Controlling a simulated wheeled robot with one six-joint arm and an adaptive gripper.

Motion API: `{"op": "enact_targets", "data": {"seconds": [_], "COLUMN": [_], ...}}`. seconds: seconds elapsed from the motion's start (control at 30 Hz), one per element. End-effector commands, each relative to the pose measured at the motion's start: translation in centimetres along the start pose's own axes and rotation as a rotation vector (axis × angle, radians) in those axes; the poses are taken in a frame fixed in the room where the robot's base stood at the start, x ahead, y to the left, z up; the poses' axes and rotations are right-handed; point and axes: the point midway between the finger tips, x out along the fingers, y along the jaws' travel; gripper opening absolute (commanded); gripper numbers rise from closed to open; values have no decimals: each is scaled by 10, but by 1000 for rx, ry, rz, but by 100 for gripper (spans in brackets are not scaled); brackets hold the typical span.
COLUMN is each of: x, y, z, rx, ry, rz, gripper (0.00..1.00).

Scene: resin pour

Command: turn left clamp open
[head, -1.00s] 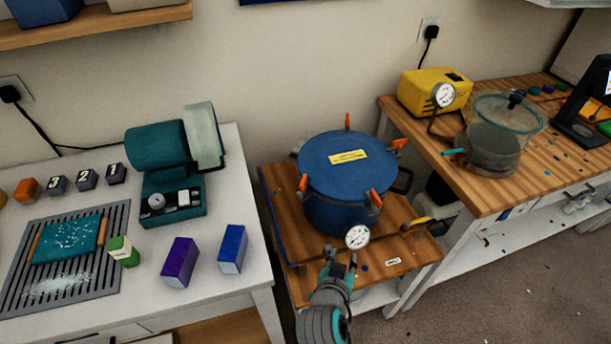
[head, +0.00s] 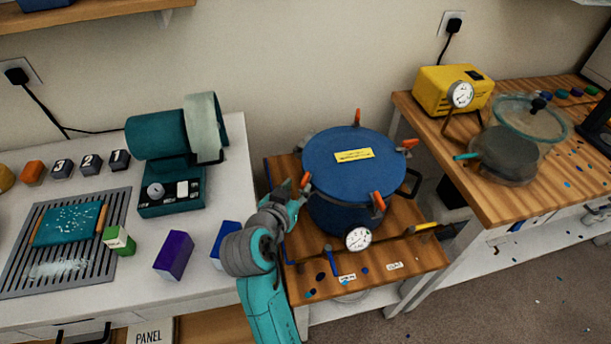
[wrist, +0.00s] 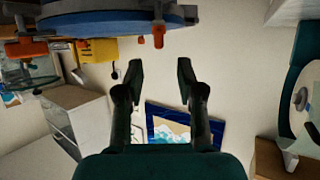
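The blue pressure pot (head: 345,212) has a blue lid (head: 350,165) held by orange clamps. The left clamp (head: 305,180) is at the lid's left edge, partly hidden by my gripper (head: 298,190). The back clamp (head: 357,117), right clamp (head: 410,143) and front clamp (head: 378,201) also show. In the wrist view my gripper (wrist: 160,75) is open, with nothing between its fingers. The lid edge (wrist: 115,20) lies above the fingertips there, with an orange handle (wrist: 158,36) just beyond them; I cannot tell whether they touch.
The pot stands on a wooden cart (head: 425,255), with a gauge (head: 358,238) at its front. A white table (head: 225,285) with a teal machine (head: 170,160) is close on the left. A wooden bench (head: 490,195) with a yellow pump (head: 450,90) stands right.

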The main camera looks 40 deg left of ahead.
Motion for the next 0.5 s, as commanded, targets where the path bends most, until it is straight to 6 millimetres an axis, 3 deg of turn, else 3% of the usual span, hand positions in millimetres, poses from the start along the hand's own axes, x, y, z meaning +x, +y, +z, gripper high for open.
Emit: {"op": "enact_targets", "data": {"seconds": [0.23, 0.5], "x": [45, 70], "y": [1, 1], "z": [0, 0], "rx": [-1, 0], "ry": [0, 0], "rz": [2, 1], "gripper": [38, 38]}}
